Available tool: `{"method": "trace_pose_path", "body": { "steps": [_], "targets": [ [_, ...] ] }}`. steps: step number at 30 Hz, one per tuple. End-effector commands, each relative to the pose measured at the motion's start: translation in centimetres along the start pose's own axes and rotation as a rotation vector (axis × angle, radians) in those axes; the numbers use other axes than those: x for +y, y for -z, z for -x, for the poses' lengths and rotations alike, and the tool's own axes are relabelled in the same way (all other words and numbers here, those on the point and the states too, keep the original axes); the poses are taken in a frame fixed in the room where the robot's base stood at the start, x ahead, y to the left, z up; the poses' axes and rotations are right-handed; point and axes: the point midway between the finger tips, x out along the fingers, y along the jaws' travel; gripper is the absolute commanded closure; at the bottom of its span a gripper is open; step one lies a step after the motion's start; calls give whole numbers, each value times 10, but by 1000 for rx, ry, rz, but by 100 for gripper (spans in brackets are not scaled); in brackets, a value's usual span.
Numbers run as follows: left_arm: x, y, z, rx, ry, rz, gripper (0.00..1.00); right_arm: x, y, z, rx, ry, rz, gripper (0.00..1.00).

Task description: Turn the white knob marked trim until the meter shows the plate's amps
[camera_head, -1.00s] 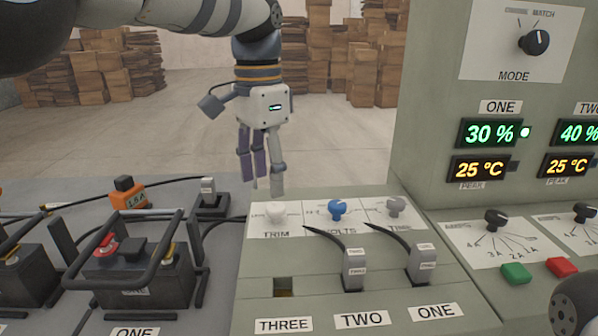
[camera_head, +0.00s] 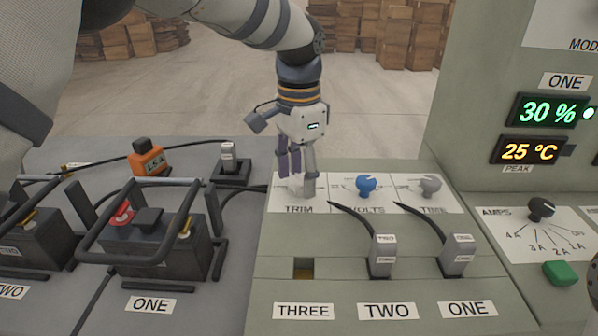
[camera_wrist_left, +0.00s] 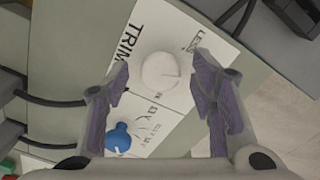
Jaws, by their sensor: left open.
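The white trim knob (camera_wrist_left: 160,72) shows between the spread fingers of my left gripper (camera_wrist_left: 160,95) in the left wrist view. The fingers stand apart from it on both sides. In the head view my left gripper (camera_head: 298,188) points down over the TRIM label plate (camera_head: 285,205) and hides most of the knob. The meter reads 30 % (camera_head: 547,112) and 25 °C (camera_head: 528,150); no amps reading or rating plate is legible to me.
The blue volts knob (camera_head: 367,185) and grey time knob (camera_head: 430,186) stand to the right of trim. Plugs with black cables (camera_head: 382,255) sit in sockets TWO and ONE; socket THREE (camera_head: 304,268) is empty. Battery ONE (camera_head: 150,245) and an orange tag block (camera_head: 146,158) are left.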

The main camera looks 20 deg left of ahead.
Motion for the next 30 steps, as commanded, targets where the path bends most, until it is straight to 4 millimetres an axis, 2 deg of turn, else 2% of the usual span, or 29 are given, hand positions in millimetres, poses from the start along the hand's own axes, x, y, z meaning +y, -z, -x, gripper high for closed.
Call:
{"method": "trace_pose_path", "body": {
  "steps": [5,9,11,12,16,21,24,30],
  "targets": [
    [0,0,0,0,0,0,49,0,0,0,0,0,0,34],
    [0,0,0,0,0,0,81,0,0,0,0,0,0,34],
    [0,0,0,0,0,0,94,0,0,0,0,0,0,34],
    [0,0,0,0,0,0,97,0,0,0,0,0,0,34],
    [0,0,2,0,2,35,97,0,2,4,11,0,0,34],
    [0,0,5,2,4,285,97,0,11,17,52,2,0,34],
    [0,0,2,0,1,366,97,-1,11,18,55,2,0,34],
    [0,0,0,-1,-1,378,97,-1,10,17,51,2,0,34]
  ]
}}
